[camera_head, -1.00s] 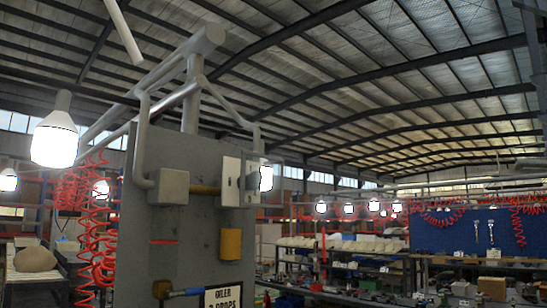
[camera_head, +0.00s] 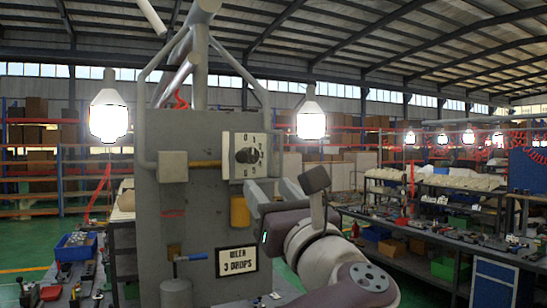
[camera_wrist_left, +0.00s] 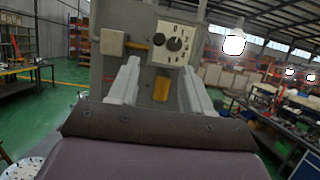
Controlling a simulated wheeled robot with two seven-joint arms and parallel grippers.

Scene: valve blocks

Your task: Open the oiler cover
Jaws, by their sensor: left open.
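A grey upright panel (camera_head: 200,130) carries a framed sign (camera_head: 237,263) reading "OILER 3 DROPS". Above the sign sits a yellow block (camera_head: 240,210), possibly the oiler cover. It also shows in the left wrist view (camera_wrist_left: 161,89). Higher up is a white dial plate (camera_head: 232,152) with a dark round knob (camera_head: 247,156). My left gripper (camera_head: 268,190) is open and empty, just right of the yellow block. In the left wrist view its fingers (camera_wrist_left: 160,68) point at the panel, with the yellow block seen between them. My right gripper is out of view.
A grey box (camera_head: 173,166) is joined by a yellow pipe (camera_head: 207,163) to the dial plate. A blue-handled valve (camera_head: 195,258) juts out low on the panel. Grey tubes frame the panel's top. A cluttered workbench (camera_head: 420,240) stands at the right.

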